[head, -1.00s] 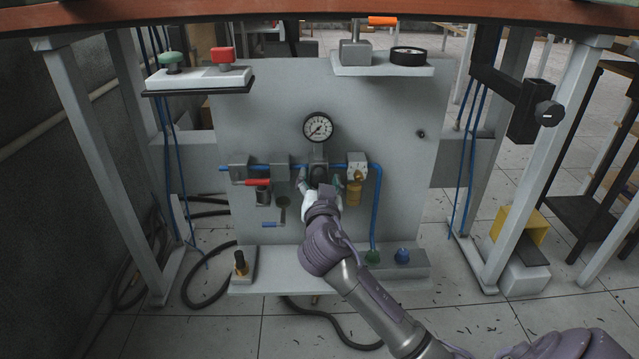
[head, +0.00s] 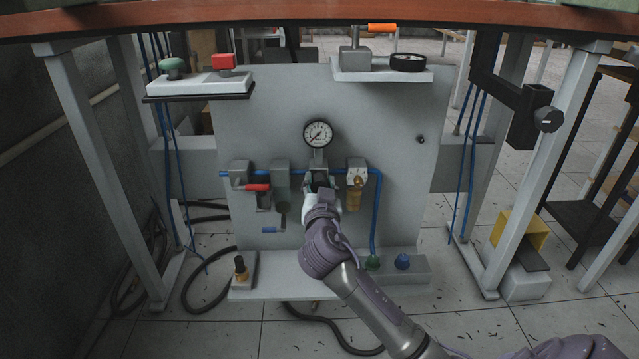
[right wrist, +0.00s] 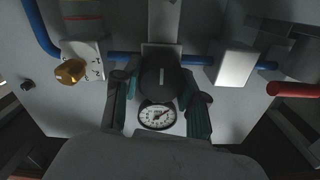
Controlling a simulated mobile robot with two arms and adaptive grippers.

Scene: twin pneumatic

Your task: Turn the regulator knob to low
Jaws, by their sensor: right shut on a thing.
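The regulator knob is a black rounded knob (right wrist: 159,78) in the middle of the right wrist view, below the round white gauge (head: 317,134) of the head view. My right gripper (right wrist: 158,95) has its fingers on both sides of the knob and is shut on it. In the head view my right gripper (head: 321,192) reaches the regulator (head: 318,168) from below and hides most of the knob. The gauge also shows in the right wrist view (right wrist: 157,116); its fine reading is too small to tell. My left gripper is not in view.
A brass-bowled unit (head: 355,185) stands close to the right of the regulator. Blue tubing (head: 377,210) runs down the grey panel (head: 410,190). The lower shelf (head: 300,285) carries fittings.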

